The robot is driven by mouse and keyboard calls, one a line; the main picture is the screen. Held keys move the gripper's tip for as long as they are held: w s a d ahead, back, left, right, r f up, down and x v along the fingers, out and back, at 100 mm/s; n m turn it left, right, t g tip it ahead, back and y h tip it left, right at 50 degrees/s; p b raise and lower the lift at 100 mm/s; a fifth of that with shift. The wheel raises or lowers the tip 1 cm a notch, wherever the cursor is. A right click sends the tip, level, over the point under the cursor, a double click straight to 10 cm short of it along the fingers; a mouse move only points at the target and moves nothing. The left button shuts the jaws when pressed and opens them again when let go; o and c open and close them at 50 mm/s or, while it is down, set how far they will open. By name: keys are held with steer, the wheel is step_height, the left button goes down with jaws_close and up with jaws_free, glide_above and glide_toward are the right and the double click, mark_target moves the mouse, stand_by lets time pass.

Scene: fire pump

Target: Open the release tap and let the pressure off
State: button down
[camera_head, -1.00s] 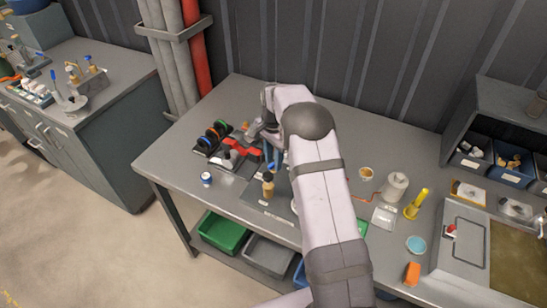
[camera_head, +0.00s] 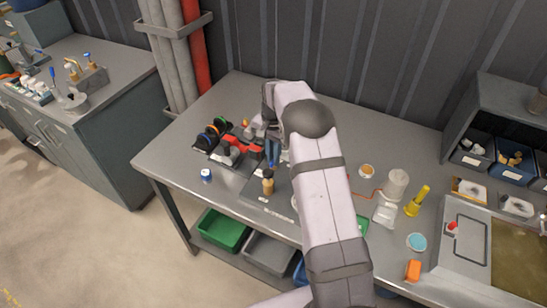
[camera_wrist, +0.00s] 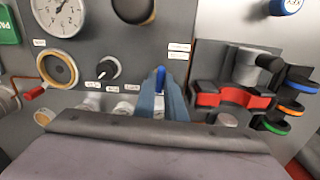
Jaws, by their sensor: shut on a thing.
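My gripper (camera_wrist: 160,97) points down at the grey pump panel (camera_wrist: 90,45). Its two blue-grey fingers are closed around a small blue lever (camera_wrist: 160,73), which looks like the release tap's handle. Its body is hidden by the fingers. In the head view my gripper (camera_head: 273,153) is partly behind my arm. A round dial gauge (camera_wrist: 60,14) sits at the panel's upper left in the wrist view; its reading is too small to tell. A black knob with a white pointer (camera_wrist: 108,68) and a brass-ringed port (camera_wrist: 57,70) lie left of my fingers.
A red clamp bar (camera_wrist: 230,97) on a dark block lies right of my fingers, with coloured rings (camera_wrist: 290,105) beyond it. A red crank handle (camera_wrist: 35,94) is at the left.

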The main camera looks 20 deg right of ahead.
steer(key=shift+r+n, duration=0.1)
steer(key=shift+n, duration=0.4)
steer(key=c, duration=1.8)
jaws_free()
steer(key=shift+r+b, duration=1.3)
steer(key=shift+r, duration=2.35)
steer(key=s+f+n+b, duration=0.1)
steer(key=s+n, duration=0.2)
steer(key=s, duration=0.1)
steer(key=s+f+n+g+b, duration=0.1)
steer(key=s+n, duration=0.2)
steer(key=s, duration=0.1)
steer(key=s+d+f+n+b, duration=0.1)
steer(key=s+f+n, duration=0.1)
steer(key=s+n, duration=0.1)
steer(key=shift+s+g, duration=0.3)
steer(key=shift+s, duration=0.2)
steer(key=shift+t, duration=0.8)
steer(key=s+a+p, duration=0.1)
steer(key=s+a, duration=0.1)
steer(key=s, duration=0.4)
steer(key=s+a+p, duration=0.1)
steer(key=s+a, duration=0.2)
steer(key=s, duration=0.4)
steer(key=s+a+p, duration=0.1)
steer(key=s+a, duration=0.1)
steer(key=s, duration=0.4)
steer(key=shift+s+a+r, duration=0.15)
steer(key=shift+s+r, duration=0.05)
steer(key=shift+r, duration=0.15)
